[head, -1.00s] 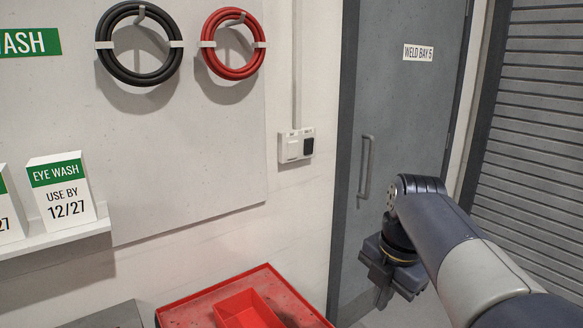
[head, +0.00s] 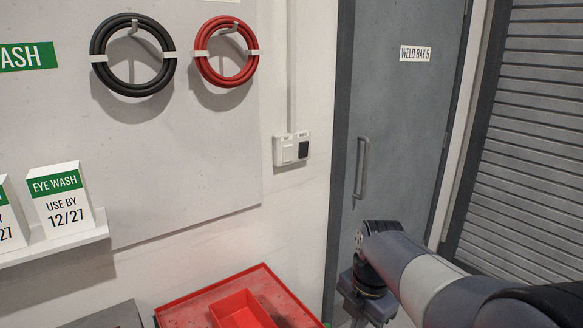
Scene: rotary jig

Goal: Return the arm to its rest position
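My arm reaches in from the lower right corner of the head view, in front of the grey door (head: 400,110). My gripper (head: 362,312) hangs at the arm's end near the bottom edge, pointing down. Its fingertips are cut off or too dark to make out, so I cannot tell whether it is open or shut. I see no object held in the part that shows.
A red tray (head: 190,304) with a red bin (head: 240,312) stands left of my gripper. Eye wash boxes (head: 63,205) sit on a wall shelf (head: 60,245) at left. A black hose (head: 97,68) and a red hose (head: 202,65) hang above. A roller shutter (head: 530,130) is at right.

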